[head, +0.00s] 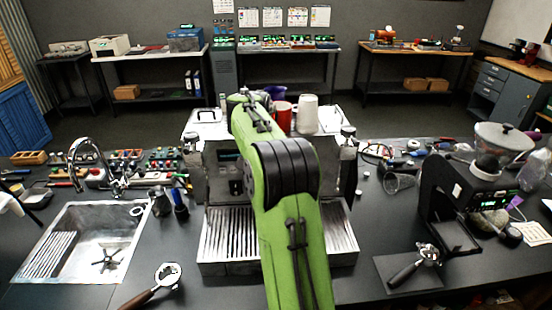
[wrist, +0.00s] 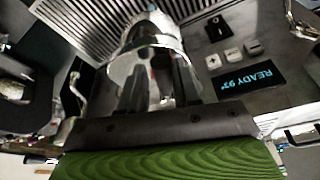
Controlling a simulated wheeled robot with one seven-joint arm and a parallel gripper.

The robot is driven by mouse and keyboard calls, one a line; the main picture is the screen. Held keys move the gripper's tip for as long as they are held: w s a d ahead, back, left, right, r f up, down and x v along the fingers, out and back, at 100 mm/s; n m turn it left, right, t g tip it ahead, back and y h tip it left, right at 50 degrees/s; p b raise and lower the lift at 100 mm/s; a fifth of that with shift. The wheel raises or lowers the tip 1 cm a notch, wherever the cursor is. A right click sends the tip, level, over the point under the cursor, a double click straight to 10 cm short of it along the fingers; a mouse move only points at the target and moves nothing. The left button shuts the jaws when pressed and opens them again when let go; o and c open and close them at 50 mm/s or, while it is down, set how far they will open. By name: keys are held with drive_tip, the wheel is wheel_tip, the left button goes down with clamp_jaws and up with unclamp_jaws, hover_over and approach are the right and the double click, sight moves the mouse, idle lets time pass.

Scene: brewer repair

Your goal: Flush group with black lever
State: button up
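The espresso machine (head: 222,172) stands on the dark counter, its middle hidden behind my green arm. The wrist view is turned over and close to the machine's front. A chrome group (wrist: 146,38) is just beyond my gripper (wrist: 158,82). My gripper's two dark fingers stand apart, with shiny metal showing between them; I see nothing clearly held. I cannot make out the black lever for certain. A black rocker switch (wrist: 216,29), small buttons and a lit display (wrist: 250,78) reading READY 93° are beside the group. The gripper is hidden in the head view.
The slatted drip tray (head: 230,238) is below the group. A portafilter (head: 160,282) lies at the front left, and another (head: 418,262) is on a dark mat at right. A sink (head: 85,240) is left, a grinder (head: 455,195) right. Cups (head: 307,112) stand atop the machine.

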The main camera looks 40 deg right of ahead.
idle(0.3)
drive_tip(key=shift+s+d+f+n+b, duration=0.1)
drive_tip(key=shift+s+d+n+b, duration=0.4)
drive_tip(key=shift+n, duration=0.3)
drive_tip(key=shift+s+d+n+t+y, duration=0.35)
drive_tip(key=shift+s+n, duration=0.25)
drive_tip(key=shift+n, duration=0.3)
drive_tip(key=n, duration=0.1)
drive_tip(key=s+d+n+p, duration=0.1)
drive_tip(key=d+n, duration=0.1)
drive_tip(key=shift+s+r+t+y, duration=0.15)
drive_tip(key=shift+r+t+y, duration=0.15)
drive_tip(key=shift+t+y, duration=0.05)
drive_tip(key=shift+d+n+p, duration=0.2)
drive_tip(key=shift+n+p, duration=0.25)
drive_tip(key=shift+n, duration=0.15)
drive_tip(key=shift+f, duration=0.2)
drive_tip(key=o, duration=0.4)
